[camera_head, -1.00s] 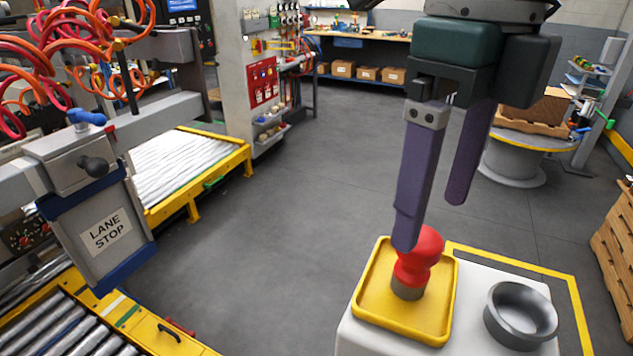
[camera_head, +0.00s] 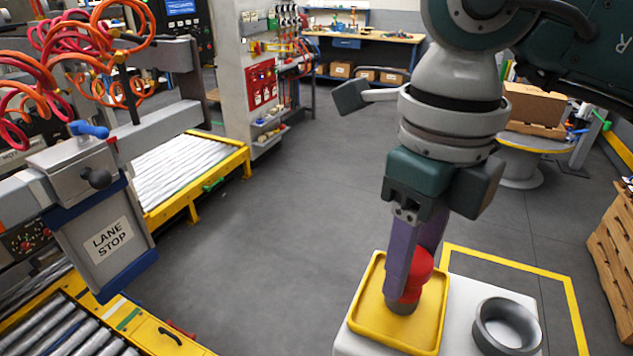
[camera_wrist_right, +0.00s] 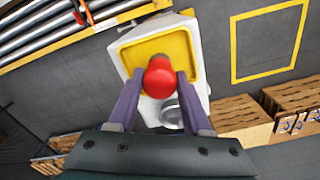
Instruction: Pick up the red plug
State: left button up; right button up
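The red plug (camera_head: 416,280), round-headed with a grey lower part, stands upright in the yellow tray (camera_head: 366,322) on a white stand. My right gripper (camera_head: 405,297) reaches down over it, with one purple finger in front of the plug and one behind. In the right wrist view, the plug's red head (camera_wrist_right: 159,77) sits between the two fingertips, close to both. I cannot tell whether the fingers press on it. My left gripper is not in view.
A grey round cup (camera_head: 507,326) stands on the white stand, right of the tray. A roller conveyor (camera_head: 80,330) and a "LANE STOP" unit (camera_head: 103,237) are at left. Wooden crates (camera_head: 612,245) are at far right. The floor between is open.

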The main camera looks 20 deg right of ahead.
grip_shut()
jog(key=shift+r, duration=0.1)
